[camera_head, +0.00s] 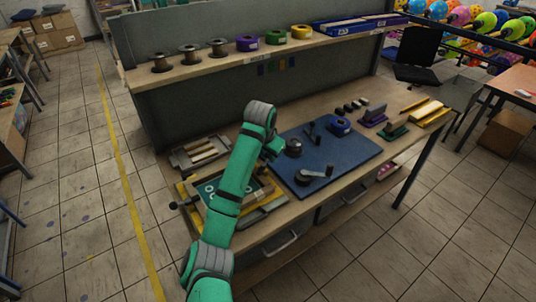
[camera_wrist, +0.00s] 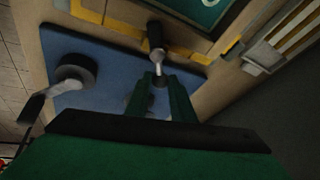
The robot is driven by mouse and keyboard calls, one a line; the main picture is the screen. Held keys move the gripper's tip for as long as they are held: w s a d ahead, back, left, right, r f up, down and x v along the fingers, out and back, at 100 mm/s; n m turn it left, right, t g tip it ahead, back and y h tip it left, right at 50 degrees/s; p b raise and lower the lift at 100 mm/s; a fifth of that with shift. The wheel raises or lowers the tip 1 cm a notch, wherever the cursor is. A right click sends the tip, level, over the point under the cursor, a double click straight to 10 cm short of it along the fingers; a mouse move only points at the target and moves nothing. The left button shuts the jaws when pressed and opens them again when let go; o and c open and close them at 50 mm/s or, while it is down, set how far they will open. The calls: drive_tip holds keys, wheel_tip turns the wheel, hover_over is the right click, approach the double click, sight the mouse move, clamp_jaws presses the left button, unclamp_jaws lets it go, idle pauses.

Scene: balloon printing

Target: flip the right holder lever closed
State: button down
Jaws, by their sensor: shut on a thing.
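The printing frame (camera_head: 212,193), with a yellow border and a green panel, lies at the left end of the workbench; a corner of its green panel (camera_wrist: 208,12) tops the wrist view. The right holder lever (camera_wrist: 158,60) shows in the wrist view as a black pivot with a pale metal rod pointing towards my gripper. My gripper (camera_wrist: 161,82) is shut on the lever's dark knob end, which the fingers partly hide. In the head view my gripper (camera_head: 274,148) is at the frame's right side, beside the blue mat; the arm hides the lever there.
A tray with pale bars (camera_head: 200,152) lies behind the frame. A shelf with spools (camera_head: 190,52) runs along the back.

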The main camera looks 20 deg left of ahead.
sight(263, 168)
drive_tip(key=m+h, duration=0.1)
drive_tip(key=d+m, duration=0.1)
drive_tip(key=m, duration=0.1)
drive_tip(key=shift+s+d+m+h, duration=0.1)
drive_tip(key=shift+s+m+h, duration=0.1)
drive_tip(key=shift+m+h, duration=0.15)
drive_tip(key=shift+s+d+m+h, duration=0.15)
drive_tip(key=shift+m+h, duration=0.1)
drive_tip(key=shift+m, duration=0.35)
drive_tip(key=shift+s+d+m+h, duration=0.1)
drive_tip(key=shift+d+m+h, duration=0.1)
drive_tip(key=shift+m, duration=0.35)
drive_tip(key=c, duration=1.5)
unclamp_jaws()
drive_tip(key=shift+c, duration=0.2)
drive_tip(key=v, duration=1)
drive_tip(key=shift+a+r, duration=0.15)
drive_tip(key=shift+r, duration=0.3)
drive_tip(key=shift+w+a, duration=0.1)
